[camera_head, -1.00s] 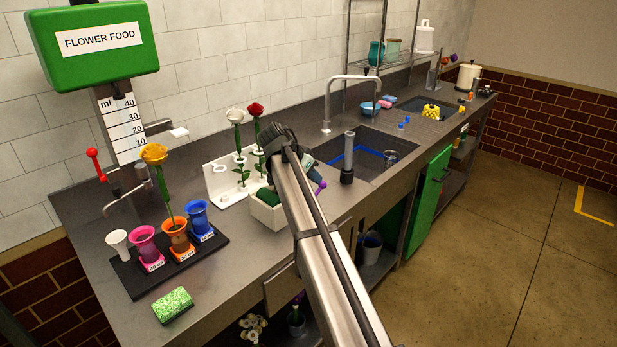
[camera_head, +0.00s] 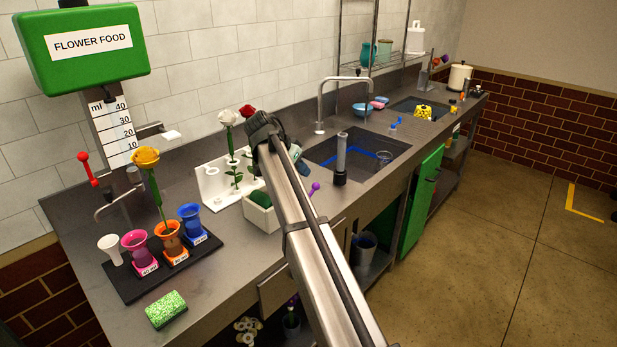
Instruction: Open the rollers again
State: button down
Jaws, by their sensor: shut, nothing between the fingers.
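I cannot make out the rollers for certain; my arm hides part of the counter between the white planter and the sink. A purple knob-ended piece (camera_head: 314,188) shows just right of my arm, and I cannot tell what it belongs to. My arm crosses the middle of the view, its bend in front of the red rose (camera_head: 247,111). My gripper's fingers are hidden behind the arm.
A white rack (camera_head: 211,186) with a white rose (camera_head: 228,118) and a white planter (camera_head: 262,216) stand left of my arm. Coloured vases, one holding a yellow rose (camera_head: 146,158), stand on a black tray (camera_head: 130,290). A green sponge (camera_head: 165,309) lies in front.

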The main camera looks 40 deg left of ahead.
jog(key=v, duration=0.9)
jog(key=shift+w+r, duration=0.2)
jog(key=shift+w, duration=0.1)
jog(key=w+d+f+n+g+h, duration=0.15)
jog(key=w+d+f, duration=0.25)
jog(key=d+f, duration=0.75)
jog(key=w+d+f+g, duration=0.2)
jog(key=w+d+f, duration=0.3)
jog(key=d+f, duration=0.65)
jog(key=w+d+f+g+h, duration=0.1)
jog(key=w+d+f, duration=0.3)
jog(key=d+f, duration=0.75)
jog(key=s+d+f+g, duration=0.25)
jog(key=d+f, duration=0.75)
jog(key=f, duration=0.5)
jog(key=s+d+f+g, duration=0.2)
jog(key=s+d+f, duration=0.5)
jog(key=d, duration=0.4)
jog(key=s+d+f+g, duration=0.1)
jog(key=s+d+f, duration=0.6)
jog(key=d, duration=0.3)
jog(key=s+d+f+g+y, duration=0.2)
jog(key=s+d, duration=0.4)
jog(key=s, duration=0.6)
jog(key=s+d+f+g+y, duration=0.2)
jog(key=s+d, duration=0.4)
jog(key=s, duration=0.7)
jog(key=shift+f+m, duration=0.45)
jog(key=shift+f, duration=0.2)
